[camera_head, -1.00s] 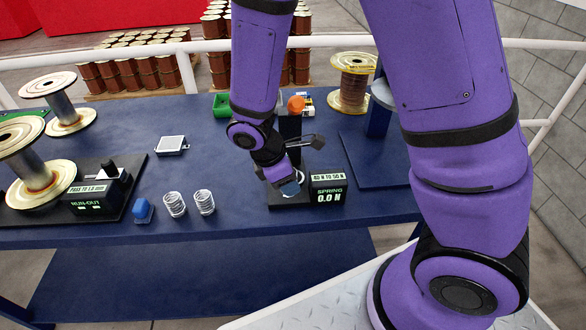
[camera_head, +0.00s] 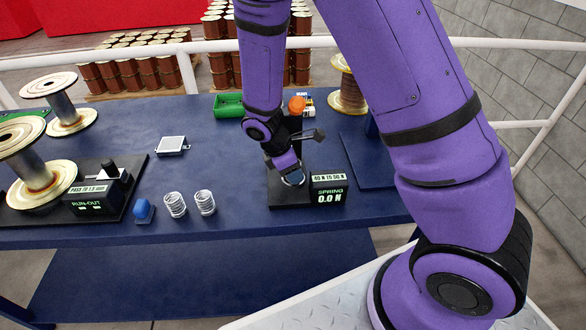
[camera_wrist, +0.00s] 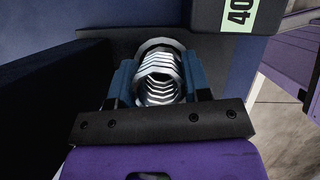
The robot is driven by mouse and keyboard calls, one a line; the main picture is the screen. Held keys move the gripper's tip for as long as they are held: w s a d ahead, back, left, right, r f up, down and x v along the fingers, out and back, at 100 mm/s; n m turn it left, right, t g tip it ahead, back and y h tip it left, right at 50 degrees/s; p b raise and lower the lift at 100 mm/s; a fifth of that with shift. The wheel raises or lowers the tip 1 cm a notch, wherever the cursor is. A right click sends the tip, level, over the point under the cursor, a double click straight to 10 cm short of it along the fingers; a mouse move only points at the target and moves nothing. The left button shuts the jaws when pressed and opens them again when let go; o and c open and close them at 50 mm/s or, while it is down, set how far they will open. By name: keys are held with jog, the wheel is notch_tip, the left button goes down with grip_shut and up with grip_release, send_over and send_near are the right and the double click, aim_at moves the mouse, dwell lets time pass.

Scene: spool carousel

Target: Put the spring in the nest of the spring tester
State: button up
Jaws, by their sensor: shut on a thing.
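My gripper (camera_wrist: 159,91) is shut on a silver coil spring (camera_wrist: 160,75), which shows between the two blue fingers in the wrist view. Beyond the spring's far end is a pale ring, the nest (camera_wrist: 160,45), on the dark base of the spring tester. In the head view my gripper (camera_head: 291,178) is low over the tester's base, and the held spring is mostly hidden there. The spring tester (camera_head: 328,190) reads "SPRING 0.0 N" and "40 N TO 50 N". I cannot tell whether the spring touches the nest.
Two more springs (camera_head: 175,204) (camera_head: 204,202) stand left of the tester, beside a blue block (camera_head: 143,211). A run-out gauge (camera_head: 95,200) with a large spool is at far left. A small scale (camera_head: 171,145) and a green bin (camera_head: 228,105) stand behind. An orange knob (camera_head: 297,104) rises behind my wrist.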

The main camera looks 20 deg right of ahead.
jog(key=o, duration=0.9)
jog(key=shift+o, duration=0.2)
jog(key=shift+a+r, duration=0.15)
jog(key=shift+r, duration=0.3)
jog(key=v, duration=0.2)
jog(key=shift+w+a+r, duration=0.1)
jog(key=shift+a+r, duration=0.1)
jog(key=shift+a, duration=0.1)
jog(key=a, duration=0.3)
jog(key=w+a, duration=0.1)
jog(key=a, duration=0.7)
jog(key=shift+w+a+f, duration=0.1)
jog(key=shift+w+a, duration=0.05)
jog(key=shift+w, duration=0.25)
